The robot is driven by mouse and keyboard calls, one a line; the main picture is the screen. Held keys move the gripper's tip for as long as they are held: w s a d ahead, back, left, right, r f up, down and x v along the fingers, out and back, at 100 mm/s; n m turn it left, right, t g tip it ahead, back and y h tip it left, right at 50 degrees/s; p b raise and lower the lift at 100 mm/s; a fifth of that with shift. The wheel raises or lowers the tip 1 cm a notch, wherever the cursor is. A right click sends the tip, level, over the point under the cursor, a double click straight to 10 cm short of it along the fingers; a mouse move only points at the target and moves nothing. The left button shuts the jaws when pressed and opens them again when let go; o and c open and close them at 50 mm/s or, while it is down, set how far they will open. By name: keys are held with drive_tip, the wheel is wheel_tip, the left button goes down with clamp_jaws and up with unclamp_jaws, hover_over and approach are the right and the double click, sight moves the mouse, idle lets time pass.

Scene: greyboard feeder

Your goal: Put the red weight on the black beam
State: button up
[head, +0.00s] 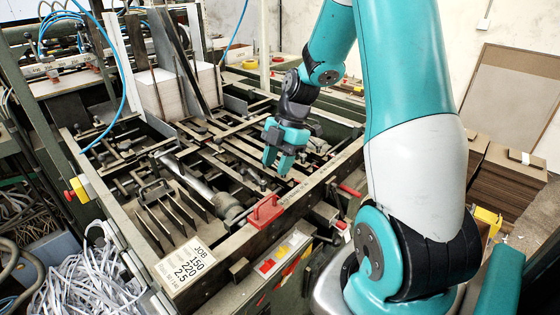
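The red weight (265,211), a block with a handle on top, rests on the long front rail (310,186) of the machine. This dark rail runs diagonally from lower left to upper right. I cannot tell for sure whether it is the black beam or whether another of the dark bars is. My gripper (277,168) has teal fingers pointing down, above the machine bed and higher in the picture than the red weight. The fingers are apart with a narrow gap, and nothing shows between them. The gripper does not touch the weight.
Dark bars, rods and a metal cylinder (199,185) crowd the machine bed. A white paper stack (168,92) stands at the back left. A job card (188,268) lies at the near corner. Shredded paper (88,285) is at lower left, brown board stacks (505,180) at right.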

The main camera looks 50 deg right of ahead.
drive_tip(key=s+a+r+m, duration=0.2)
drive_tip(key=a+r+m, duration=0.15)
drive_tip(key=a, duration=0.45)
drive_tip(key=s+a+r+m, duration=0.2)
drive_tip(key=a+r, duration=0.3)
drive_tip(key=a, duration=0.2)
drive_tip(key=s+a+r+m, duration=0.3)
drive_tip(key=s+a+m, duration=0.3)
drive_tip(key=s+a, duration=0.4)
drive_tip(key=shift+s+a+r, duration=0.35)
drive_tip(key=shift+s+a, duration=0.05)
drive_tip(key=shift+s, duration=0.65)
wheel_tip(320, 180, down, 4)
drive_tip(key=b, duration=0.4)
drive_tip(key=shift+f+b, duration=0.2)
drive_tip(key=shift+b, duration=0.1)
